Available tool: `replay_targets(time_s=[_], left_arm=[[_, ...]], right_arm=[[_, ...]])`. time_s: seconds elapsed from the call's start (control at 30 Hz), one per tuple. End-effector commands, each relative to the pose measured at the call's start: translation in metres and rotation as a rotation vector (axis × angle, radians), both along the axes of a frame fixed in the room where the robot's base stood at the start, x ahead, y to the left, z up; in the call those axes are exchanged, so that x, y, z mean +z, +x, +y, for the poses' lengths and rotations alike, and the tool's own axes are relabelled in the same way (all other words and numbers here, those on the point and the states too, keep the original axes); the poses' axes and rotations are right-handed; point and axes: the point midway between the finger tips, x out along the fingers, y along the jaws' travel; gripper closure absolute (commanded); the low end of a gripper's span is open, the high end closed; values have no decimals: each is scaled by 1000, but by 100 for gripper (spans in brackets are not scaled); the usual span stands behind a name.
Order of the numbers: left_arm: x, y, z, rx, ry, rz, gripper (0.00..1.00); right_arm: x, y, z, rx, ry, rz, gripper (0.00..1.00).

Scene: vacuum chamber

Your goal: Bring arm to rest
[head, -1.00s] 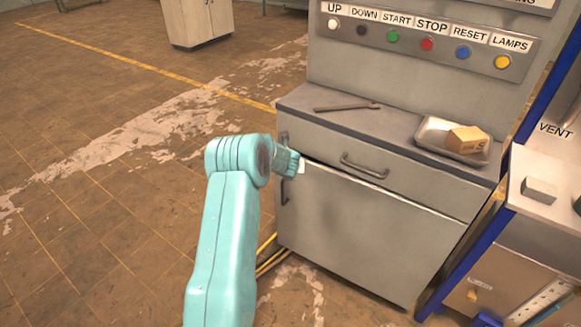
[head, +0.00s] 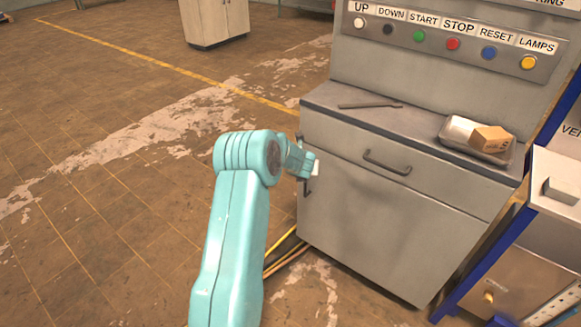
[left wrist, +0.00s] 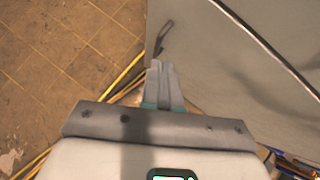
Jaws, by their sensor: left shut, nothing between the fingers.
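My left arm rises from the bottom of the head view and bends at a teal joint. Its gripper (head: 314,170) points right, in front of the grey cabinet (head: 400,220) near its left edge. In the left wrist view the two fingers of the gripper (left wrist: 163,68) are together with nothing between them. Beyond them are the cabinet's grey front (left wrist: 225,70) and a dark handle (left wrist: 164,36). Whether the gripper touches the cabinet I cannot tell. My right gripper is not in view.
A button panel (head: 450,40) stands behind. Cables (head: 283,252) run along the floor by the cabinet. Open floor (head: 90,200) spreads to the left.

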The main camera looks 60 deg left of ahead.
Motion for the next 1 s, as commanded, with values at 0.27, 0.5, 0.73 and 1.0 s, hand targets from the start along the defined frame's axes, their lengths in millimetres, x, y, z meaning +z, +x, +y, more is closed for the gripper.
replay_targets(time_s=[0.27,0.5,0.73,1.0], left_arm=[[37,-28,-16,0,2,-3,100],[59,-49,-28,-1,0,-2,100],[62,-54,-30,-1,-1,-1,100],[17,-35,-100,102,-289,-83,100]], right_arm=[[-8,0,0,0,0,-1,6],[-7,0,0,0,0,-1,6],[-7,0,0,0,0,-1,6],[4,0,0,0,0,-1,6]])
